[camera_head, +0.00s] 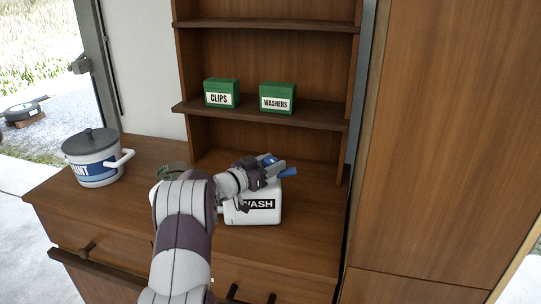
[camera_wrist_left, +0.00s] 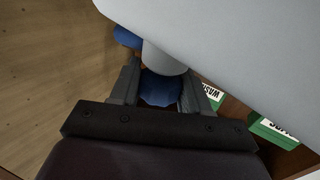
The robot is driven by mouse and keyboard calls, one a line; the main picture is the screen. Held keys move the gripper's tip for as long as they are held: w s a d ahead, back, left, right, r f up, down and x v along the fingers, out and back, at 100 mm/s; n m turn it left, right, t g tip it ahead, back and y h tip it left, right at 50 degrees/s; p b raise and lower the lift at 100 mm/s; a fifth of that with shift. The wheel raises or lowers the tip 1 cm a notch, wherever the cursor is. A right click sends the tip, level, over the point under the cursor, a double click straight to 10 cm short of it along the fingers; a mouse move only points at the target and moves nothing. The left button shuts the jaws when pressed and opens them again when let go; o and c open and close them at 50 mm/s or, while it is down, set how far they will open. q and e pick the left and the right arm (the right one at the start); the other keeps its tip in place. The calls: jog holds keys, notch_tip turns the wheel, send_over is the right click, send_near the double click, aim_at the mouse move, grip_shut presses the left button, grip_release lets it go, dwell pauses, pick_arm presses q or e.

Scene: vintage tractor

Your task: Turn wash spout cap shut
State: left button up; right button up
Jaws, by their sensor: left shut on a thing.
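The white wash jug (camera_head: 238,215) stands on the wooden counter with its black "WASH" label facing me, and it fills the upper right of the left wrist view (camera_wrist_left: 250,40). My left gripper (camera_head: 270,166) reaches over the jug's top from the left. In the left wrist view its two fingers (camera_wrist_left: 158,90) are shut on the blue spout cap (camera_wrist_left: 159,88), which sits at the end of a short pale neck. A second blue part (camera_wrist_left: 127,38) shows beside the neck; it also sticks out right of the gripper (camera_head: 289,172). My right gripper is not in view.
A white paint pot (camera_head: 95,170) with a grey lid stands at the counter's left end. Green boxes marked clips (camera_head: 221,92) and washers (camera_head: 277,97) sit on the shelf (camera_head: 250,110) above. A tall wooden cabinet (camera_head: 440,140) stands at the right.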

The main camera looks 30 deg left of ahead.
pick_arm(q)
jog(key=shift+r+m+g+h+p, duration=0.1)
jog(key=shift+m+g+h+p, duration=0.3)
jog(key=shift+h, duration=0.4)
dwell(1.6)
jog(key=o, duration=1)
jog(key=shift+s+a, duration=0.1)
jog(key=shift+s, duration=0.15)
jog(key=b+v, duration=0.4)
jog(key=v, duration=0.8)
jog(key=shift+s, duration=0.1)
